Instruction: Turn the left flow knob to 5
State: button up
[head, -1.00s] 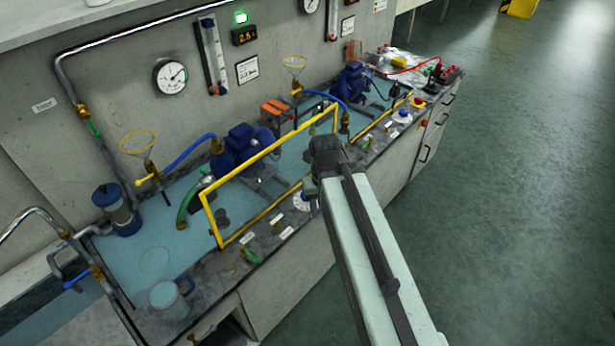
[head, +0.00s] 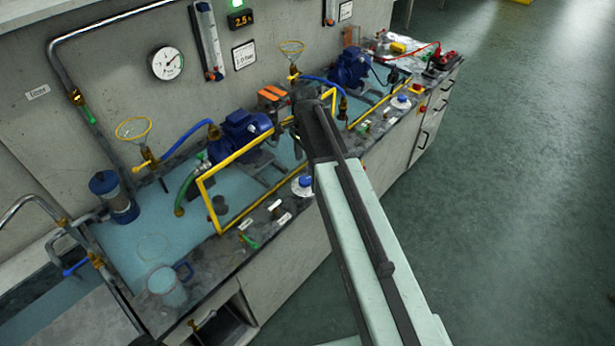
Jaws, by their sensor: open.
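The left flow knob (head: 305,181) is a blue knob on a white round dial, on the front ledge of the bench, just left of my arm. A second blue knob on a white dial (head: 402,101) is farther back on the right. The dial numbers and pointer are too small to read. My gripper (head: 298,128) is over the bench near the yellow frame, beyond and above the left knob, and apart from it. It is open and holds nothing that I can see; my arm hides most of its fingers.
A yellow frame (head: 200,207) stands along the bench front, close to my gripper. Behind it are a blue pump (head: 245,128) and another blue pump (head: 352,68). A clear jug (head: 167,287) stands at the front left. The floor (head: 510,200) to the right is clear.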

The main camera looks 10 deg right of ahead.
aim_at(305, 179)
notch_tip(305, 179, down, 8)
jog(key=b, duration=0.8)
jog(key=shift+r, duration=0.1)
jog(key=c, duration=1.2)
jog(key=shift+d, duration=0.25)
jog(key=shift+c, duration=0.9)
jog(key=shift+a, duration=0.2)
